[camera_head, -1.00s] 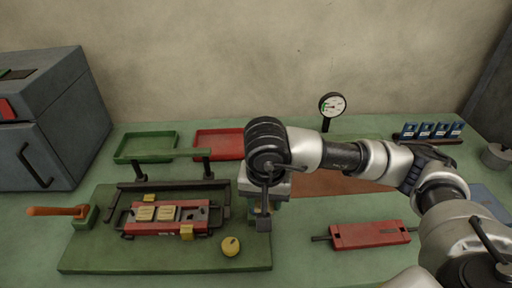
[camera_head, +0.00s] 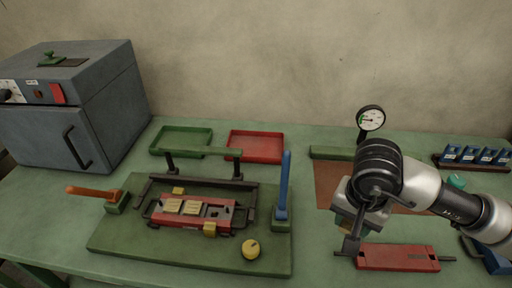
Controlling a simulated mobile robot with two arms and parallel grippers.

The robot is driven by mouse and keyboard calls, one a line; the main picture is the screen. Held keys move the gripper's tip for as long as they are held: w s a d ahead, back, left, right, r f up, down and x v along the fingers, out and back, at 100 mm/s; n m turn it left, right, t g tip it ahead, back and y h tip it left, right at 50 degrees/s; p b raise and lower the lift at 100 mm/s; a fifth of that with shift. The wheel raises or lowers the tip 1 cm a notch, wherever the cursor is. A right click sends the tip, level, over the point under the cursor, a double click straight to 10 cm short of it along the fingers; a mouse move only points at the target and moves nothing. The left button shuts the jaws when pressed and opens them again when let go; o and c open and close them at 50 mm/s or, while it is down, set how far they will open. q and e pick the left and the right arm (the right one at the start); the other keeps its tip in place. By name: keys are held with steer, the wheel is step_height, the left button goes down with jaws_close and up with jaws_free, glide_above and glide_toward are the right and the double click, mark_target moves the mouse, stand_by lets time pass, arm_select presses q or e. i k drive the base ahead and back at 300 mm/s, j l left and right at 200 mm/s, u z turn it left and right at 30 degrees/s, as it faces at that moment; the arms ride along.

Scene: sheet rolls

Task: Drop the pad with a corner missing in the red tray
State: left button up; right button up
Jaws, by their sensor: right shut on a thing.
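The red tray (camera_head: 256,157) lies empty at the back of the bench, right of a green tray (camera_head: 172,152). A red fixture (camera_head: 192,224) on the green board holds two pale yellow pads (camera_head: 173,205); at this size I cannot tell whether a corner is missing. The fixture's right end shows no yellow pad. My right gripper (camera_head: 350,244) points down right of the board, near the left end of a red block (camera_head: 398,257). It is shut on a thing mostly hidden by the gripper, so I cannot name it. My left gripper is out of view.
An upright blue handle (camera_head: 284,183) stands at the board's right edge, an orange handle (camera_head: 88,192) at its left. A dark bar (camera_head: 205,154) spans behind the fixture. A yellow knob (camera_head: 250,249) sits in front. A dial gauge (camera_head: 370,120) stands behind my right arm.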

mark_target(260, 149)
steer(key=l+u, duration=0.1)
steer(key=u, duration=1.05)
steer(key=i, duration=0.45)
